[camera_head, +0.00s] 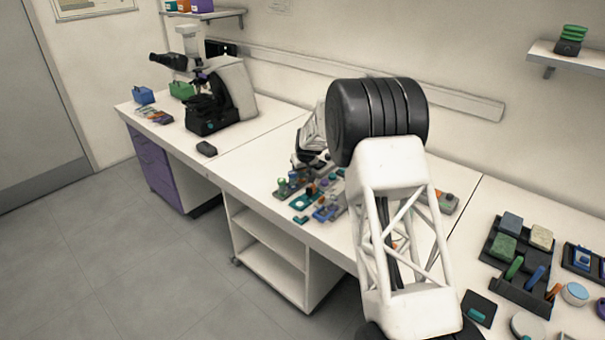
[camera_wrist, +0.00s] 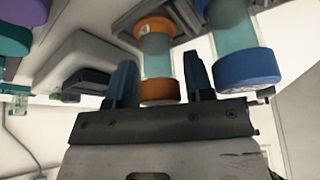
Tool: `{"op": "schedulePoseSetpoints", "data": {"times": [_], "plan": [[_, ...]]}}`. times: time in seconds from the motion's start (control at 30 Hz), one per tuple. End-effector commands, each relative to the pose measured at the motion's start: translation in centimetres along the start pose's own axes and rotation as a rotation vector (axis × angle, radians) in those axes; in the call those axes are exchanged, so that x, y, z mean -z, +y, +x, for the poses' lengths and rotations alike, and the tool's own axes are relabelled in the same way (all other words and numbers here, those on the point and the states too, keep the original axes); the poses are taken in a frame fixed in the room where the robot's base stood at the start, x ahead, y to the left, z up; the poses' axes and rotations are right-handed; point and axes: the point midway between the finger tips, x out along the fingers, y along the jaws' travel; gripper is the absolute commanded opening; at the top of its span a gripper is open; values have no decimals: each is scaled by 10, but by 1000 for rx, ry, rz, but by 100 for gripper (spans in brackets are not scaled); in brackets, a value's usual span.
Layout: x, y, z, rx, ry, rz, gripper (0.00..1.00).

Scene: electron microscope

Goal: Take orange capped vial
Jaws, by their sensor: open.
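The orange capped vial (camera_wrist: 157,58) shows in the wrist view, with a clear teal-tinted body between an orange upper part and an orange lower end. My gripper (camera_wrist: 158,84) is open, with one dark finger on each side of the vial's lower end; I cannot tell whether either finger touches it. In the head view my gripper (camera_head: 308,158) is over the group of small vials and holders on the middle bench, partly hidden by my arm. The orange vial cannot be made out clearly there.
A blue-capped vial (camera_wrist: 245,70) stands close to the right finger. Purple (camera_wrist: 22,12) and teal (camera_wrist: 12,40) capped items are at the left. A microscope (camera_head: 222,92) stands on the left bench. Trays with coloured blocks (camera_head: 520,265) lie at the right.

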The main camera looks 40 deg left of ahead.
Motion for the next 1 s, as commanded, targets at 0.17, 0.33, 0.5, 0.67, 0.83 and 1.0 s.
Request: {"op": "schedulePoseSetpoints", "data": {"times": [0.17,0.33,0.5,0.67,0.83,1.0], "plan": [[0,0,0,0,0,0,48],[0,0,0,0,0,0,25],[0,0,0,0,0,0,11],[0,0,0,0,0,0,11],[2,0,-5,0,0,0,11],[7,0,-16,0,0,0,11]]}}
